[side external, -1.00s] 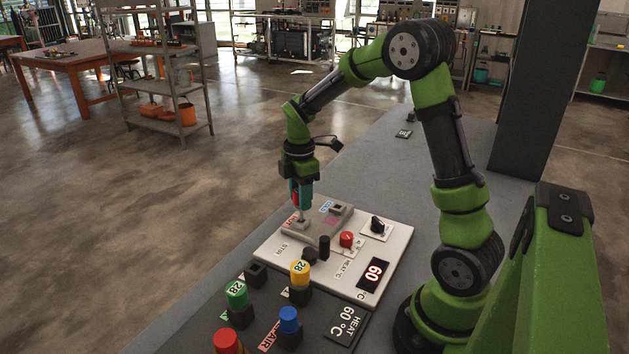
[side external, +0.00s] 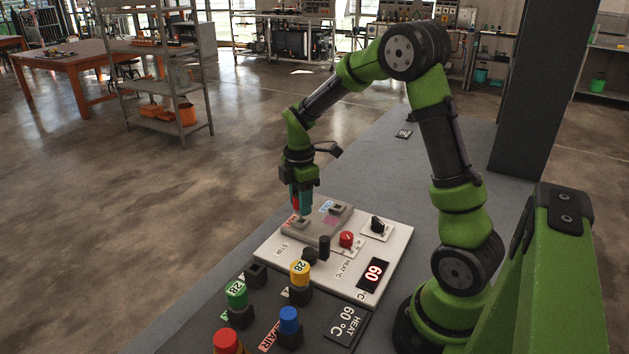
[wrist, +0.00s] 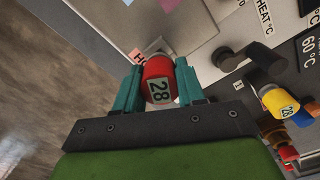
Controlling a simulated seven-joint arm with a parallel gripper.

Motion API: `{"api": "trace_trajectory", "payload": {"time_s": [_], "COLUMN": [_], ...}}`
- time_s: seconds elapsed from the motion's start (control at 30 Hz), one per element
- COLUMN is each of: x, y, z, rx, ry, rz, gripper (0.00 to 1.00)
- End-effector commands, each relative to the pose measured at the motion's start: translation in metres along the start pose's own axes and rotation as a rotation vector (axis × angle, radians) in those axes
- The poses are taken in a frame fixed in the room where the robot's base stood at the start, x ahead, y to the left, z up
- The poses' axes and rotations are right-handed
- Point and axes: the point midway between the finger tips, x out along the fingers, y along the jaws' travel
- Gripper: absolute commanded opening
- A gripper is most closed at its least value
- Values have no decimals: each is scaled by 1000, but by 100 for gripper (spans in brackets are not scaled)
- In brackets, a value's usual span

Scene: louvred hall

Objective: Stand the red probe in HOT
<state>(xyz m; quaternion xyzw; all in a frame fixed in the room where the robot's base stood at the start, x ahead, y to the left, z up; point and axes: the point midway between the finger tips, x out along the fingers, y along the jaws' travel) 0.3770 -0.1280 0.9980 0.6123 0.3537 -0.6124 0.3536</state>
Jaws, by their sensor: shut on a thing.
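The probe looks upright, low over the HOT socket (side external: 303,223) on the grey block. The red HOT label (side external: 290,221) is beside that socket; it is partly hidden by a finger in the wrist view (wrist: 136,55). The probe's lower end is hidden, so I cannot tell how deep it sits.
The block with a blue-labelled second socket (side external: 337,208) sits on a white hotplate panel (side external: 270,250) with a red knob (side external: 346,239), black knobs and a "60" display (side external: 373,275). Yellow (side external: 300,270), green (side external: 236,293), blue (side external: 289,318) and red-topped (side external: 227,342) pieces stand in front.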

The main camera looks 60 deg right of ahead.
Motion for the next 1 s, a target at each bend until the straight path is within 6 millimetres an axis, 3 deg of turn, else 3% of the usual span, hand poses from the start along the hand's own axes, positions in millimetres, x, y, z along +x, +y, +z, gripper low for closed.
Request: {"api": "trace_trajectory", "payload": {"time_s": [0.57, 0.87, 0.9, 1.0], "x": [20, 20, 20, 20], "y": [0, 0, 0, 0], "z": [0, 0, 0, 0], "rx": [1, 1, 1, 1], "ry": [0, 0, 0, 0], "rz": [0, 1, 1, 1], "gripper": [0, 0, 40, 56]}}
